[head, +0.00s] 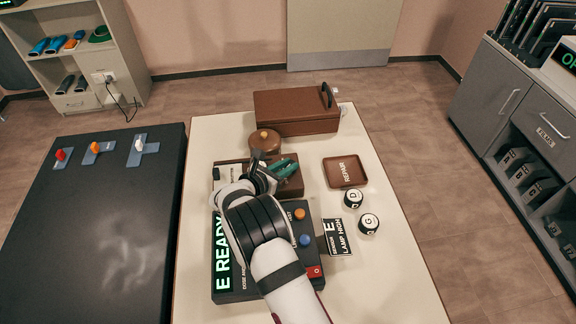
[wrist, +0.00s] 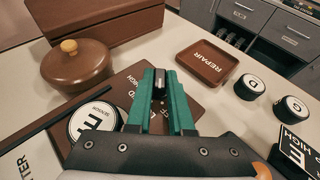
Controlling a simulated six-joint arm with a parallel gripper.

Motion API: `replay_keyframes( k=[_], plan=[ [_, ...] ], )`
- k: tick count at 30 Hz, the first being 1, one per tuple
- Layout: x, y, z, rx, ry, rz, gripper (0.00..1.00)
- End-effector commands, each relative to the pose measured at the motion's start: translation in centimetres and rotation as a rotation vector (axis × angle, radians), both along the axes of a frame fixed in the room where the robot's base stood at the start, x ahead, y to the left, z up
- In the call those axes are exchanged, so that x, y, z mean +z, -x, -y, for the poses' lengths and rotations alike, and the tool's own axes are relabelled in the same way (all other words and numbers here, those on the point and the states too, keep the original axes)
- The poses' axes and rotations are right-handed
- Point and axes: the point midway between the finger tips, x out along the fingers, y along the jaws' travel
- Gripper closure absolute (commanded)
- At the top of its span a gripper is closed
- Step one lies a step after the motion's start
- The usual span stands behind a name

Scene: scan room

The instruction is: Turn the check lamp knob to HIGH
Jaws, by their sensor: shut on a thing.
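The check lamp knob (wrist: 159,84) is a small dark piece with a pale line on its top, on a brown panel (wrist: 194,97). My gripper (wrist: 160,88) has green jaws shut on the knob in the wrist view. HIGH is printed on the panel left of the jaws; other lettering is partly covered. Which mark the pale line meets, I cannot tell. In the head view my gripper (head: 284,170) is over the right part of the brown panel (head: 293,187) and hides the knob. A round white E sensor (wrist: 94,121) sits left of the jaws.
A lidded brown pot (head: 264,142) and a brown box (head: 296,111) stand behind the panel. A REPAIR tray (head: 345,172), D sensor (head: 353,199), G sensor (head: 368,223) and LAMP HIGH card (head: 337,237) lie to the right. A console (head: 223,250) reading E READY is in front.

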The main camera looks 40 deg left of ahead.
Motion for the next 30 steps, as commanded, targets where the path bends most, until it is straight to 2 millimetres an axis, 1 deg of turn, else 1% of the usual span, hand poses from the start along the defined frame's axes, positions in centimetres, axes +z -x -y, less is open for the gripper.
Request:
replay_keyframes(
  k=[6, 13, 21, 30],
  plan=[
    [0.13, -0.22, -0.35, -0.166, -0.006, 0.005, 1.0],
    [0.16, -0.41, -0.67, -0.289, -0.002, 0.01, 1.0],
    [0.2, -0.34, -0.78, -0.36, -0.001, 0.007, 1.0],
    [0.21, -0.08, -0.72, -0.38, -0.003, -0.001, 1.0]
  ],
)
